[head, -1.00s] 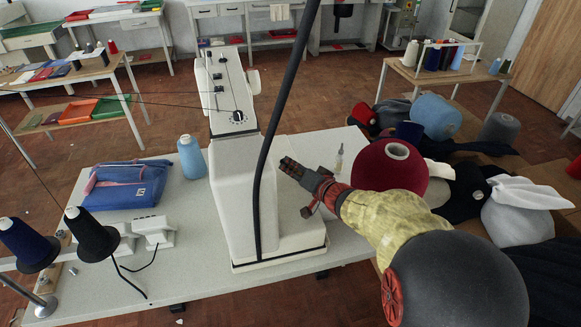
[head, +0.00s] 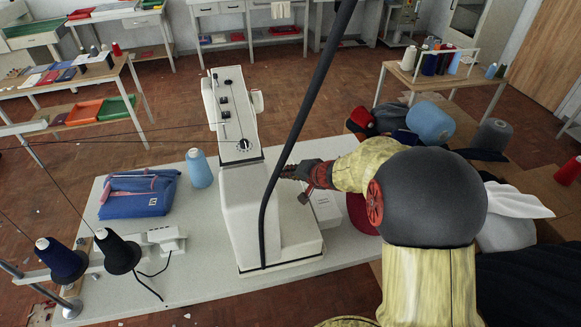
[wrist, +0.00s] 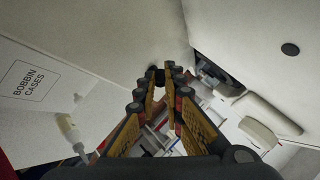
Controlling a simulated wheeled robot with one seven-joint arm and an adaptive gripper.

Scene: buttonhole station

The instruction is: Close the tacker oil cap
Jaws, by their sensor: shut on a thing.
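The tacker is the white machine (head: 262,225) in the middle of the table in the head view. Its white body (wrist: 95,45) fills the upper part of the wrist view. My gripper (head: 290,172) reaches the tacker's right side, partly behind a black tube. In the wrist view my gripper (wrist: 160,88) has its fingers drawn close together on a small dark piece (wrist: 158,74) against the white body. This piece appears to be the oil cap, but the fingers hide most of it. I cannot tell how the cap sits.
A box marked "BOBBIN CASES" (wrist: 32,82) stands beside my gripper, with a small bottle (wrist: 68,128) near it. The black tube (head: 292,150) crosses in front of the tacker. A blue bag (head: 140,193) and blue cone (head: 199,168) stand left.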

